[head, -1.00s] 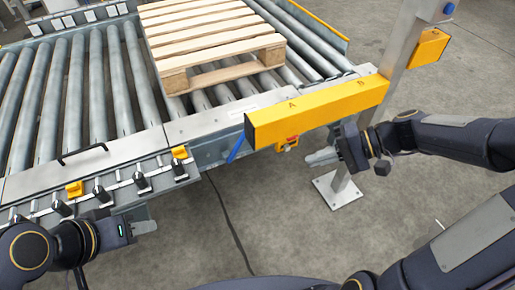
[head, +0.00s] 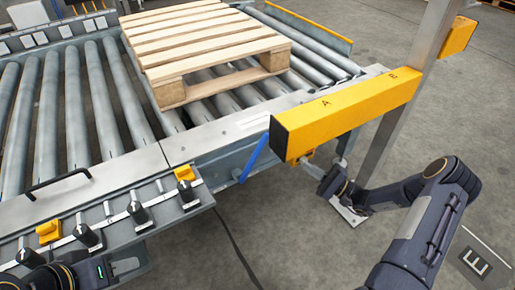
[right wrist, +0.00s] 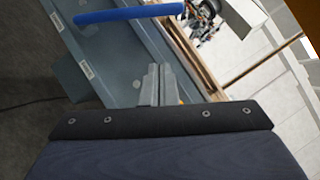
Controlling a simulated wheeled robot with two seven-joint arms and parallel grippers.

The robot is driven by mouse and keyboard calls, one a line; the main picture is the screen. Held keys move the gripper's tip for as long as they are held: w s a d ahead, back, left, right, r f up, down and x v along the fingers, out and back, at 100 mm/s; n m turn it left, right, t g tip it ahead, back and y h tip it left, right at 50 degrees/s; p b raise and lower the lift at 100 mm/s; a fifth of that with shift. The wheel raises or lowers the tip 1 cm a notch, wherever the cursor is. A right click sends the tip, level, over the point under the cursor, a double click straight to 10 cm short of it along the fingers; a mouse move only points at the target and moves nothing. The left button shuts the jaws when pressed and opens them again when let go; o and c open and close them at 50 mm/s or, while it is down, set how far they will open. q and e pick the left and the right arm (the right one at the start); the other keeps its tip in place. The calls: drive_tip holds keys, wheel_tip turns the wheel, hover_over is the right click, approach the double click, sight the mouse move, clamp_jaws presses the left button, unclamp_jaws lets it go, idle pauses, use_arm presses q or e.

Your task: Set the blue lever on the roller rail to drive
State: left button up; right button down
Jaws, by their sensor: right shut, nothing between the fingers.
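The blue lever (head: 254,158) is a straight blue bar on the side of the roller rail (head: 215,168). It slants up to the right, and its upper end goes behind the yellow beam (head: 345,112) marked A and B. In the right wrist view the lever (right wrist: 130,14) crosses the top, ahead of the fingers and apart from them. My right gripper (head: 309,165) is shut and empty, low beneath the beam and right of the lever; its closed fingers show in the wrist view (right wrist: 158,84). My left gripper (head: 125,266) is at the lower left, its jaw opening unclear.
A wooden pallet (head: 205,45) lies on the rollers. Black knobs (head: 138,213) and yellow blocks (head: 185,173) line the near rail edge. A grey post (head: 400,100) carries the beam and stands close to my right arm. Open floor lies at the right.

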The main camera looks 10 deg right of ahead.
sight(253, 159)
idle(0.3)
drive_tip(key=s+a+r+b+x, duration=0.1)
drive_tip(key=s+b+x, duration=0.1)
drive_tip(key=x, duration=1.1)
drive_tip(key=shift+a, duration=0.2)
drive_tip(key=shift+s+r, duration=0.1)
drive_tip(key=shift+r, duration=0.1)
